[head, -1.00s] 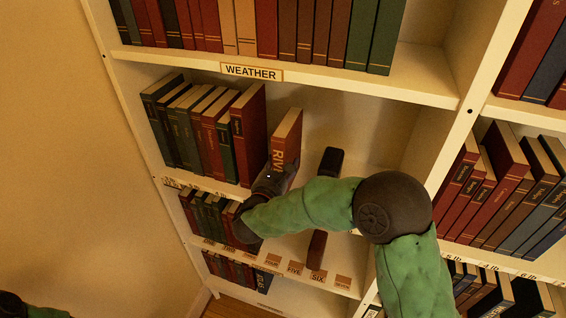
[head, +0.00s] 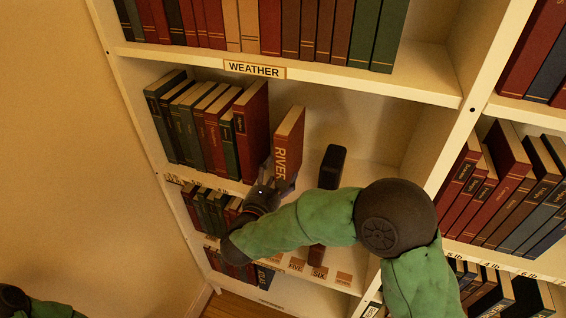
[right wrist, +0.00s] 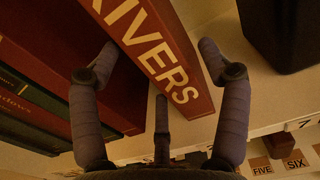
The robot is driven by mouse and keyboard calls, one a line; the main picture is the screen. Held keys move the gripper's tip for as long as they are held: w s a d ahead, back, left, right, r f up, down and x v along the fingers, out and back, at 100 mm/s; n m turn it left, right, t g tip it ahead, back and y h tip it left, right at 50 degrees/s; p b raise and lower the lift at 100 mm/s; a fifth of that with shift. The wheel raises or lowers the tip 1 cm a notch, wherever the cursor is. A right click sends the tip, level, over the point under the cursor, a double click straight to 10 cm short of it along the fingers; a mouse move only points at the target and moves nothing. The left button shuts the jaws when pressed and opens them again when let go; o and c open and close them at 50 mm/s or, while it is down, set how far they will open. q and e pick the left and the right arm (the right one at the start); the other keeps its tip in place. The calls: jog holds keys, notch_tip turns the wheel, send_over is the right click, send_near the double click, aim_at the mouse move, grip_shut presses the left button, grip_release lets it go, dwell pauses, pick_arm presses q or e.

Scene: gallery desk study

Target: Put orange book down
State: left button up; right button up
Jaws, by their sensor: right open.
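The orange-red book (head: 289,135), with RIVERS on its spine, stands upright on the shelf below the WEATHER label, a little right of a row of books. In the right wrist view its lettered spine (right wrist: 155,55) fills the upper middle. My right gripper (head: 277,184) is in front of the lower spine. In the right wrist view my right gripper (right wrist: 158,62) is open, with one finger to each side of the spine and a gap on the right side. My left gripper is out of view; only part of my left arm shows at the lower left.
A tall dark red book (head: 252,130) ends the row on the left. A black block-like object (head: 332,165) stands to the right on the same shelf (head: 375,172). Shelf boards lie above and below, and an upright panel (head: 455,140) closes the right side.

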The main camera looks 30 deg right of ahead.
jog(key=shift+v, duration=2.75)
